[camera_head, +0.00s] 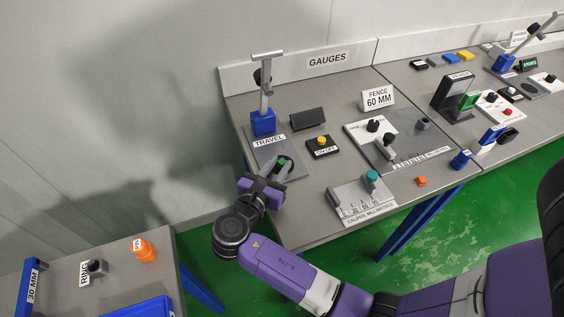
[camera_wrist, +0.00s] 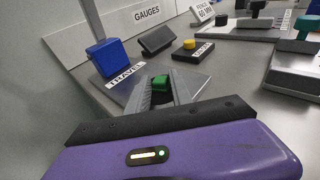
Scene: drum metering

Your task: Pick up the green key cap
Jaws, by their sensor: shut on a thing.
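The green key cap (camera_wrist: 160,82) sits between the two grey fingers of my gripper (camera_wrist: 162,90) in the wrist view. In the head view my gripper (camera_head: 282,167) is at the front of the TRAVEL stand, with the green cap (camera_head: 282,161) showing at its fingertips. The gripper is shut on the cap. The cap is just over the stand's grey base plate (camera_head: 262,150); I cannot tell whether it touches the plate. The cap's lower part is hidden by the fingers.
The stand's post with its blue block (camera_head: 263,122) rises behind the gripper. A dark wedge-shaped block (camera_head: 308,119), an ON/OFF box with a yellow button (camera_head: 322,147) and a caliper block (camera_head: 360,198) stand to the right. Open table lies between them.

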